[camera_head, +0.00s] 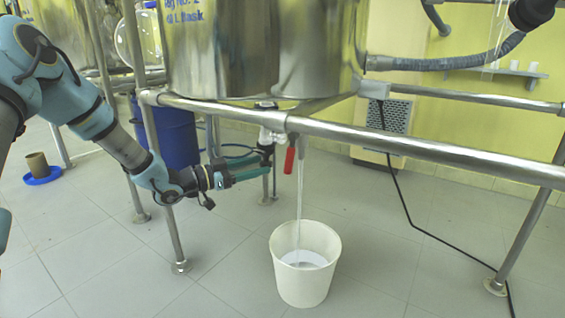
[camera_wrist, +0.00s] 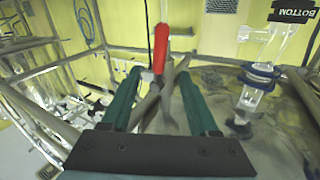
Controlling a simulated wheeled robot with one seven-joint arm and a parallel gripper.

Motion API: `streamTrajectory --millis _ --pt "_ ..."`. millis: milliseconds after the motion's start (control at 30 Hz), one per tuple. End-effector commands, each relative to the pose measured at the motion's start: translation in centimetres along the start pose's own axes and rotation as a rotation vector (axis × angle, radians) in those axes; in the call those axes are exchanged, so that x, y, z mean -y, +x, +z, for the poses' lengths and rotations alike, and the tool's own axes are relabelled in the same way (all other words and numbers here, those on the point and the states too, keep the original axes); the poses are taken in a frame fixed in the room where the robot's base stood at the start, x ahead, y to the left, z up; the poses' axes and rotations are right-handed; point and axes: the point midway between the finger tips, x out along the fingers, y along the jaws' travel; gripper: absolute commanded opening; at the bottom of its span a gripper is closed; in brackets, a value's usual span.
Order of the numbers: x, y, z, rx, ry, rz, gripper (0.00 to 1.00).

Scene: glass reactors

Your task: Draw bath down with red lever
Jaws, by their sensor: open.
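The steel bath (camera_head: 260,60) stands on a pipe frame. Its red lever (camera_head: 289,160) hangs down at the outlet under the frame's front rail. A thin clear stream (camera_head: 299,200) runs from the outlet into a white bucket (camera_head: 287,275) on the floor, which has some liquid in it. My gripper (camera_head: 266,160) is open and empty, just left of the lever and apart from it in the head view. In the wrist view, the red lever (camera_wrist: 160,48) shows beyond the gap between the two green fingers of my gripper (camera_wrist: 160,73).
The frame's front rail (camera_head: 430,150) crosses above the gripper, and a frame leg (camera_head: 162,200) stands close to my arm. A blue barrel (camera_head: 178,138) is behind. A black cable (camera_head: 400,195) trails on the right. Floor around the bucket is clear.

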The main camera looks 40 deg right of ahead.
Motion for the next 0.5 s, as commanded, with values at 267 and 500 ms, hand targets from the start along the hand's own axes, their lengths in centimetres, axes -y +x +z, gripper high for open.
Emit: streamTrajectory --millis 267,500 --pt "-0.2 3.4 0.2 0.003 0.013 0.009 0.61" --pt "-0.2 7.9 0.3 0.002 0.01 0.007 0.61"
